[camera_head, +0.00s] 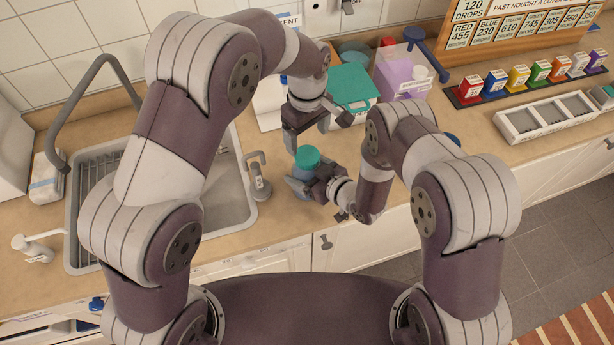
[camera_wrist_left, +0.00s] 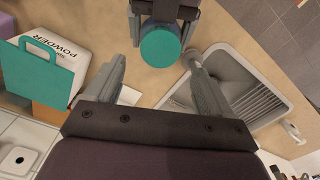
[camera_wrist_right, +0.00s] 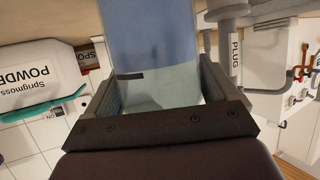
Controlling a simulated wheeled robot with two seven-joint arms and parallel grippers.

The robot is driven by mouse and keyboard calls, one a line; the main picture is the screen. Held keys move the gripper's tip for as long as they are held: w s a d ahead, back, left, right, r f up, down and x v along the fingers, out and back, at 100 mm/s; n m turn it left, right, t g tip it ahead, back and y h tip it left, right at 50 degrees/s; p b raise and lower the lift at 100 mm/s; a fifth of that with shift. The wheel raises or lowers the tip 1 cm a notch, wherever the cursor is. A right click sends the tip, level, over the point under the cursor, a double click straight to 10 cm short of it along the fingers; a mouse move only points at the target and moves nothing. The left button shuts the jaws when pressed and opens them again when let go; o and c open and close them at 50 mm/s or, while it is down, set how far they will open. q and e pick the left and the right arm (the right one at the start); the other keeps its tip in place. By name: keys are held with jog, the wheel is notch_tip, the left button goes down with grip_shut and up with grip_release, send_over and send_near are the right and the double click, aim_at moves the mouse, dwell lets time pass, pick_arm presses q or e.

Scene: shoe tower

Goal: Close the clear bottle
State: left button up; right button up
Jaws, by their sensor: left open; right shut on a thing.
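The clear bottle (camera_wrist_right: 155,45) is bluish and see-through, and stands upright at the counter's front, right of the sink. My right gripper (camera_head: 312,187) is shut on its sides; the right wrist view shows a finger on each side. A round teal cap (camera_head: 307,157) sits at the bottle's top, also seen from above in the left wrist view (camera_wrist_left: 160,48). I cannot tell how tightly it sits. My left gripper (camera_head: 314,135) is open and empty above the cap, pointing down. In the left wrist view its fingers are spread wider than the cap, which lies just beyond them.
A white powder container (camera_wrist_left: 52,62) with a teal lid (camera_head: 352,88) and a purple container (camera_head: 402,78) stand behind. Small coloured boxes (camera_head: 516,78) and a white tray (camera_head: 546,117) are at the right.

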aim_at(307, 155)
pick_arm(q)
notch_tip(307, 155, down, 7)
jog(key=shift+f, duration=0.1)
dwell(0.3)
jog(key=c, duration=1.1)
jog(key=m, duration=0.6)
jog(key=shift+m, duration=0.3)
jog(key=o, duration=1.2)
jog(key=shift+c, duration=0.2)
